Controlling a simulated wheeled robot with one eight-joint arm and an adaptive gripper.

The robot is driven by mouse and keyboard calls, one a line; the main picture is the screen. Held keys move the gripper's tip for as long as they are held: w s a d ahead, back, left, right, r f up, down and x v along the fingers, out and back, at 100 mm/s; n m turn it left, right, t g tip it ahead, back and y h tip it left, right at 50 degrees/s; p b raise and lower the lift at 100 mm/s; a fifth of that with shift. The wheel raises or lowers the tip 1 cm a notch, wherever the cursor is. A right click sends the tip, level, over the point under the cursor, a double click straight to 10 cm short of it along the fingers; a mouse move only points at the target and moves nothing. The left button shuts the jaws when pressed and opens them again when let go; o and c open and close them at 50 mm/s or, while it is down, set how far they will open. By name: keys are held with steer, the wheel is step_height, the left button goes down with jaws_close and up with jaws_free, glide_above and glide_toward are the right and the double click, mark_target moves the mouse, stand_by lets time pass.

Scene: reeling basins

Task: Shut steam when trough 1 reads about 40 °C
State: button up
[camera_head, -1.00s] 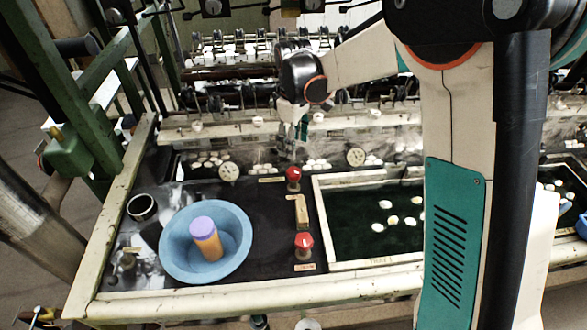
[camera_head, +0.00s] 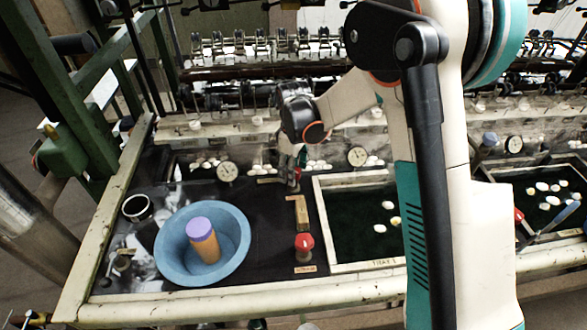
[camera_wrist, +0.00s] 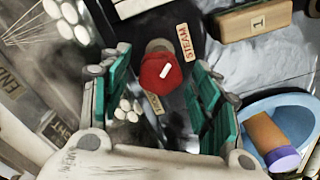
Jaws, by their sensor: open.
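A red knob with a white mark (camera_wrist: 162,72) shows in the wrist view, beside a tag reading STEAM (camera_wrist: 184,42). My gripper (camera_wrist: 160,88) is open, its green fingers on either side of the knob; I cannot tell whether they touch it. In the head view my gripper (camera_head: 292,165) points down over the back knob and hides most of it. A second red knob (camera_head: 304,241) stands nearer the front edge. The trough (camera_head: 350,225) to the right holds dark water and several white cocoons. Two round dials (camera_head: 227,171) (camera_head: 357,155) stand behind; their readings are too small to tell.
A blue basin (camera_head: 172,258) with an orange, purple-topped cylinder (camera_head: 203,240) stands left of the knobs. A wooden block (camera_head: 303,213) lies between the two knobs. Another trough (camera_head: 545,185) lies at right.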

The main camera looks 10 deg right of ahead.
steer(key=c, duration=1)
steer(key=shift+c, duration=0.2)
steer(key=shift+m, duration=0.3)
steer(key=m, duration=0.3)
steer(key=shift+m, duration=0.3)
steer(key=shift+m+b, duration=0.3)
steer(key=shift+m, duration=1.7)
steer(key=o, duration=1)
steer(key=shift+o, duration=0.2)
